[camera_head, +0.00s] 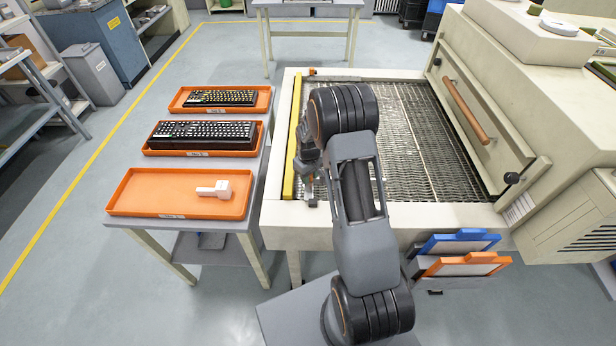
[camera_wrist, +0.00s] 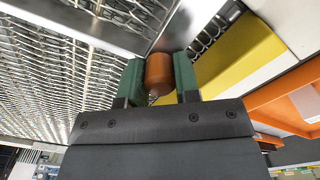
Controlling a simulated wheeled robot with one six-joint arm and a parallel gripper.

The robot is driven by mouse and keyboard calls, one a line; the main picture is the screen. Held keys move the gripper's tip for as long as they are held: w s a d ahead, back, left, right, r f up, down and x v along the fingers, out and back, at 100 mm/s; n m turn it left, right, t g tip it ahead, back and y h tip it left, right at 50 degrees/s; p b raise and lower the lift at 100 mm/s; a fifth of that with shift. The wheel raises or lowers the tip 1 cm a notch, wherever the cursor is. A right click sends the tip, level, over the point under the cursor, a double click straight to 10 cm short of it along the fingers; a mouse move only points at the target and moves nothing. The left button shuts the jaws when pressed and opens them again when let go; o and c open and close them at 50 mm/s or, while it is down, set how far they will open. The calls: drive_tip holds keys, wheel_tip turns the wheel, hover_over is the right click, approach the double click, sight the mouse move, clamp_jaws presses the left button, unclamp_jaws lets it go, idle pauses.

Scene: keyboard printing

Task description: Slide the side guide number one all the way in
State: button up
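An orange cylindrical knob (camera_wrist: 159,72) stands between the two green fingers of my gripper (camera_wrist: 159,82) in the wrist view. Both fingers appear to touch its sides, so the gripper looks shut on it. A silver metal bar (camera_wrist: 75,22) runs over the wire mesh toward the knob and appears to be the side guide; I see no number on it. In the head view my gripper (camera_head: 307,185) is low at the left side of the mesh belt, by the yellow strip (camera_head: 294,140). My arm hides much of the near guide there.
A second orange knob (camera_head: 312,71) with a pale bar sits at the far end of the mesh belt (camera_head: 420,120). The dryer housing (camera_head: 490,110) stands right.

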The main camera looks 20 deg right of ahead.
drive_tip(key=o, duration=0.5)
wheel_tip(320, 180, up, 14)
drive_tip(key=shift+f+b, duration=0.1)
drive_tip(key=shift+b, duration=0.6)
